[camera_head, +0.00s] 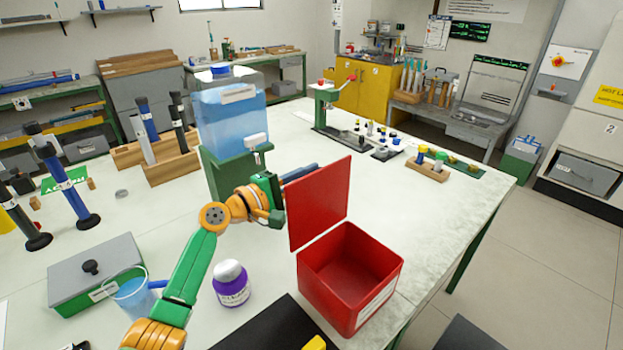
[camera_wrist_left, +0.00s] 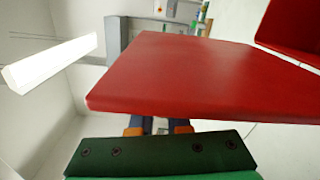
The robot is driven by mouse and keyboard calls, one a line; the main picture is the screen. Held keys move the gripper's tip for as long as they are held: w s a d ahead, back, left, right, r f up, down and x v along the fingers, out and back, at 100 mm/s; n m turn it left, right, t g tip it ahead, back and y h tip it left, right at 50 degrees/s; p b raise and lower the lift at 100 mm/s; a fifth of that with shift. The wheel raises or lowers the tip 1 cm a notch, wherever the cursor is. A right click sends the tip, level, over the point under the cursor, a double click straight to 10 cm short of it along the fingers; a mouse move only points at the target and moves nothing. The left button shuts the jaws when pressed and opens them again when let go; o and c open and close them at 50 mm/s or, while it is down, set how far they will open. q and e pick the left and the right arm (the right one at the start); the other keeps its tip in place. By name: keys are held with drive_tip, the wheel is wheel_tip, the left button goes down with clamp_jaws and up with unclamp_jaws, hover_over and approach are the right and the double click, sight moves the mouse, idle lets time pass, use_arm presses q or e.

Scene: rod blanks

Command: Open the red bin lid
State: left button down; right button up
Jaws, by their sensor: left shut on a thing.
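The red bin (camera_head: 345,312) stands on the right part of the white table, and I see into its empty inside. Its red lid (camera_head: 322,203) stands up, raised along the bin's left side. In the left wrist view the lid (camera_wrist_left: 200,75) fills the middle, with part of the bin (camera_wrist_left: 292,32) at the upper right. My left gripper (camera_head: 300,172) is at the far left side of the lid, shut on it; the lid hides the fingertips. The fingers (camera_wrist_left: 158,126) show partly below the lid edge in the wrist view. My right gripper is not in view.
A blue water tank (camera_head: 232,118) on a green stand is just behind my left gripper. A purple-labelled bottle (camera_head: 231,285) stands left of the bin. The table right of the bin's back is clear.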

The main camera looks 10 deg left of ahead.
use_arm(q)
drive_tip(key=shift+w+a, duration=0.15)
drive_tip(key=shift+a, duration=0.05)
idle(0.4)
drive_tip(key=c, duration=0.9)
unclamp_jaws()
drive_tip(key=shift+f, duration=0.1)
drive_tip(key=b+v, duration=0.1)
drive_tip(key=v, duration=0.6)
